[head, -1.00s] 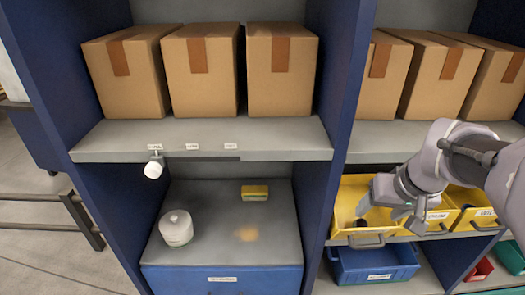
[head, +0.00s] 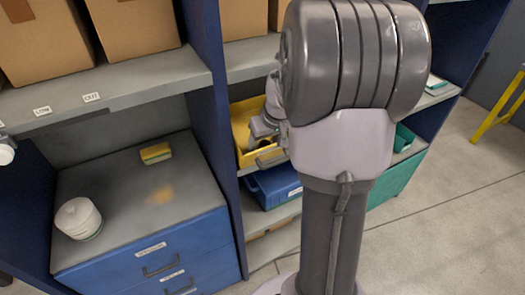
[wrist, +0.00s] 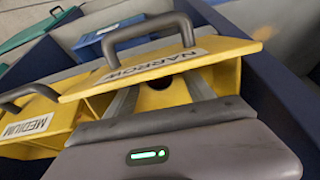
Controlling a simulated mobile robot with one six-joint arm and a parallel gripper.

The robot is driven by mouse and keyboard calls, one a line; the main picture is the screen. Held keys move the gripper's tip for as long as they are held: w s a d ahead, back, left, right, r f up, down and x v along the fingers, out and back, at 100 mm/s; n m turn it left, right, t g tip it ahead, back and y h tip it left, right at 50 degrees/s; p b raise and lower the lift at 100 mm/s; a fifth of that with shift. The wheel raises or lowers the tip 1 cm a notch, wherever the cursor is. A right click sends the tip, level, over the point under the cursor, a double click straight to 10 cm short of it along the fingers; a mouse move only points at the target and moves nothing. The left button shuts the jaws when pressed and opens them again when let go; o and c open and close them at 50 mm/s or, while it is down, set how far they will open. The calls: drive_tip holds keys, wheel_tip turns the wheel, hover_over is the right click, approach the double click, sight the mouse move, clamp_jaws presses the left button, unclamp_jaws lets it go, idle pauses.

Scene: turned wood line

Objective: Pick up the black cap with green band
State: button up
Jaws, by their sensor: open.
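A small dark round thing (wrist: 160,83) lies inside the yellow bin labelled NARROW (wrist: 220,50) in the wrist view. It may be the black cap, but no green band can be made out. My gripper (wrist: 162,90) is open, with its two grey fingers reaching into the bin, one on each side of the dark thing. I cannot tell whether they touch it. In the head view my gripper (head: 262,130) is at the yellow bin (head: 243,125), and my arm hides much of both.
A bin labelled MEDIUM (wrist: 35,125) stands beside it. A blue bin (head: 275,185) is below. A blue divider (head: 212,110) bounds the bay on the left. A white lidded jar (head: 78,218) and a yellow sponge-like block (head: 155,153) stand on the grey top. Cardboard boxes (head: 135,35) fill the upper shelf.

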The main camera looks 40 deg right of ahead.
drive_tip(key=shift+w+f, duration=0.2)
drive_tip(key=shift+f, duration=0.3)
drive_tip(key=shift+s+r, duration=0.1)
drive_tip(key=shift+r, duration=0.05)
drive_tip(key=shift+c, duration=0.6)
clamp_jaws()
drive_tip(key=shift+r, duration=0.1)
